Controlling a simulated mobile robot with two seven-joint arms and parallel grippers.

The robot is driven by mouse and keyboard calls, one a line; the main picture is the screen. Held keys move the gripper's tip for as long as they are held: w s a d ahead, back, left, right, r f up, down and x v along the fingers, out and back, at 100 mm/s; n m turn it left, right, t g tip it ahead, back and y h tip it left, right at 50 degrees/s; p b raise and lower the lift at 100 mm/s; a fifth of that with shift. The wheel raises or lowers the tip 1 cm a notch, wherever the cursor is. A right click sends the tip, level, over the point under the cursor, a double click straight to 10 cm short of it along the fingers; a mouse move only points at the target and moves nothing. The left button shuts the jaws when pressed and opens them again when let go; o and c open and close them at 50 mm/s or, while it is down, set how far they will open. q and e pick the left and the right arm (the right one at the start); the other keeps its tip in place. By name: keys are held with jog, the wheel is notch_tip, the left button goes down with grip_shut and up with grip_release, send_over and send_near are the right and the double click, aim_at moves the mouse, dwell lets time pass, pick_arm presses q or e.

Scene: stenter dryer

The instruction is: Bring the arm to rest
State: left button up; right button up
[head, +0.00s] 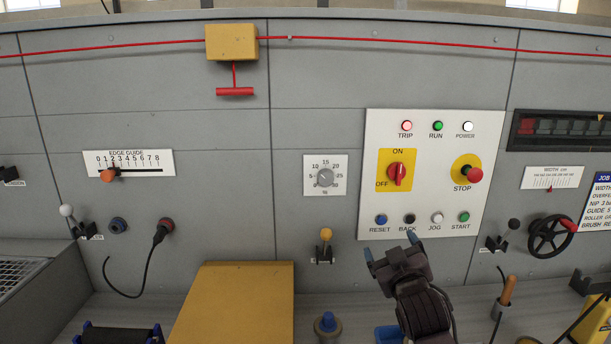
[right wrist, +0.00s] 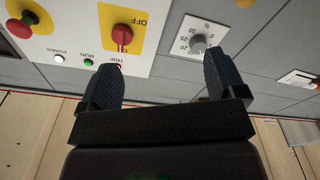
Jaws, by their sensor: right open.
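My right gripper (head: 390,247) is open and empty in the head view. It is in front of the panel, just below the white control plate (head: 487,140) and its button row. In the right wrist view my right gripper's two fingers (right wrist: 158,75) stand wide apart with nothing between them. Beyond them are the red ON/OFF switch (right wrist: 122,36) and a grey dial (right wrist: 198,43), seen upside down. The switch (head: 397,174) also shows in the head view, clear of the fingers. My left gripper is not in view.
A yellow-topped block (head: 232,305) stands left of my right arm. A yellow-knobbed lever (head: 325,243) is left of the gripper. A black handwheel (head: 549,237) and a wooden handle (head: 507,291) are to its right. A blue item (head: 388,335) lies beside my forearm.

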jog(key=s+d+f+m+g, duration=0.2)
jog(key=s+d+f, duration=0.3)
jog(key=s+f, duration=1.1)
jog(key=s+d+f+m+g+h, duration=0.1)
jog(key=s+d+f+g, duration=0.4)
jog(key=s+f, duration=1.1)
jog(key=shift+m, duration=0.9)
jog(key=shift+s, duration=0.1)
